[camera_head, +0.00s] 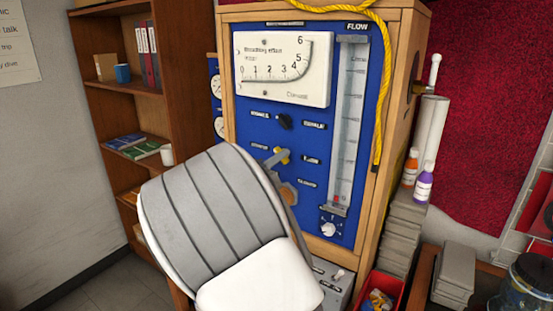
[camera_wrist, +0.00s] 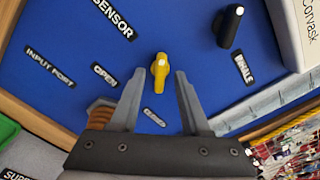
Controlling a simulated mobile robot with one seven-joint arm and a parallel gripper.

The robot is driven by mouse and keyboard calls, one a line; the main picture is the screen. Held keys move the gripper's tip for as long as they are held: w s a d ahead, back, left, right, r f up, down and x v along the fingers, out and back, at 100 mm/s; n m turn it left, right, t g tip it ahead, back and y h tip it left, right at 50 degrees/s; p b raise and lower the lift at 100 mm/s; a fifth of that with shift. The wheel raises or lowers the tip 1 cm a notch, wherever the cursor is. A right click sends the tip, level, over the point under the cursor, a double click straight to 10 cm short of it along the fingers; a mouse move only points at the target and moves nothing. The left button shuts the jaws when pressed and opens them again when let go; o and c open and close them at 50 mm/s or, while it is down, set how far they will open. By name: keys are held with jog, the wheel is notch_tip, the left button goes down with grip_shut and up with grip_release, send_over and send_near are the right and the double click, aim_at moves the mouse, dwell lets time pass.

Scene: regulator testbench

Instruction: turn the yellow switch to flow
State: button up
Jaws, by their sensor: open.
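The small yellow switch (camera_head: 283,156) is on the blue panel (camera_head: 262,122), below a black knob (camera_head: 284,121). In the wrist view the yellow switch (camera_wrist: 160,72) has a pale tip and stands close to upright in the picture. My gripper (camera_wrist: 158,77) is open, with one fingertip to each side of the switch; I cannot tell whether either touches it. In the head view a grey finger of my gripper (camera_head: 272,160) is beside the switch, and my arm hides the lower left panel. The small labels around the switch are hard to read; one in the wrist view reads SENSOR (camera_wrist: 112,17).
A flow tube (camera_head: 349,120) headed FLOW and a white dial gauge (camera_head: 283,68) are on the panel. A yellow rope (camera_head: 382,95) hangs down its right side. A brass-coloured fitting (camera_wrist: 101,112) is left of my fingers in the wrist view. Bottles (camera_head: 424,184) stand at the right.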

jog(key=shift+w, duration=0.1)
grip_shut()
jog(key=shift+d+f, duration=0.1)
dwell(0.5)
jog(key=m+b, duration=0.3)
jog(key=shift+f+m, duration=0.15)
jog(key=shift+m, duration=0.25)
jog(key=m+b, duration=0.5)
jog(key=shift+f+m+b, duration=0.1)
jog(key=shift+m+b, duration=0.2)
jog(key=shift+b, duration=0.1)
jog(key=m+b, duration=0.5)
jog(key=b, duration=0.1)
jog(key=m+b, duration=0.3)
jog(key=shift+r, duration=0.2)
jog(key=shift+r+m+b, duration=0.1)
jog(key=shift+m+b, duration=0.2)
jog(key=shift+m, duration=0.1)
